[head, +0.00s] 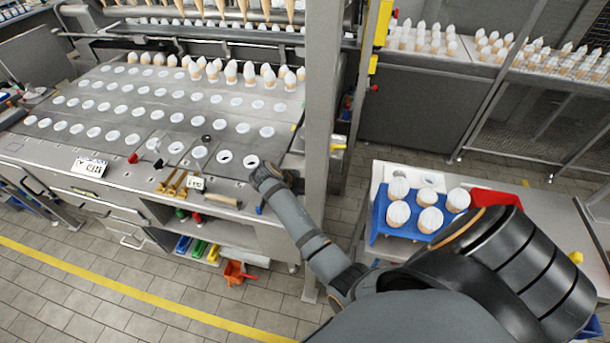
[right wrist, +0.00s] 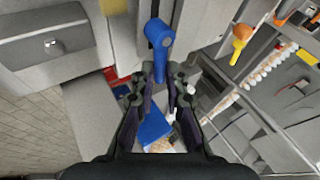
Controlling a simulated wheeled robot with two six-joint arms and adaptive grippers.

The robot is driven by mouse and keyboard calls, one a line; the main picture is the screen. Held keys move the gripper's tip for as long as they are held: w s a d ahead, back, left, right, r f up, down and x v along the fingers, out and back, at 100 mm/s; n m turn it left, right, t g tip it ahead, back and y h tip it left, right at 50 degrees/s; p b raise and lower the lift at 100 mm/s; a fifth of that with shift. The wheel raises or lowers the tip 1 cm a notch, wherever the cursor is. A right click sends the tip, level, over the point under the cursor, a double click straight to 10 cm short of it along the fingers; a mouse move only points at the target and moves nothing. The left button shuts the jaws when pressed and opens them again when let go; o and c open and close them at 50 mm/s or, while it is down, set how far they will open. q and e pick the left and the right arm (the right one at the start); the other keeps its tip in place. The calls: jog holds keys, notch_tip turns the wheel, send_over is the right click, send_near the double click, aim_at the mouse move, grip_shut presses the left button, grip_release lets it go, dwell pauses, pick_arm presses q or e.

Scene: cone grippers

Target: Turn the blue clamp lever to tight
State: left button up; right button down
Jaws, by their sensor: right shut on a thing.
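The blue clamp lever (right wrist: 159,40) shows in the right wrist view, with its round hub at the top and its arm running down toward my fingers. My right gripper (right wrist: 162,76) is shut on the lower end of the lever arm, one finger on each side. The end between the fingers is partly hidden. In the head view a small bit of blue, likely the lever (head: 260,209), shows at the front right corner of the steel machine (head: 150,190), below my right wrist. My left gripper is in neither view.
An upright grey post (head: 322,130) stands close to the right of my right forearm. A blue tray (head: 380,223) with white-topped cones sits on a side table at right. The machine's plate holds rows of round holes and several cones. Tiled floor lies in front.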

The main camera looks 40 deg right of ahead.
jog(key=c, duration=1.4)
grip_release()
jog(key=shift+o, duration=0.2)
notch_tip(320, 180, up, 10)
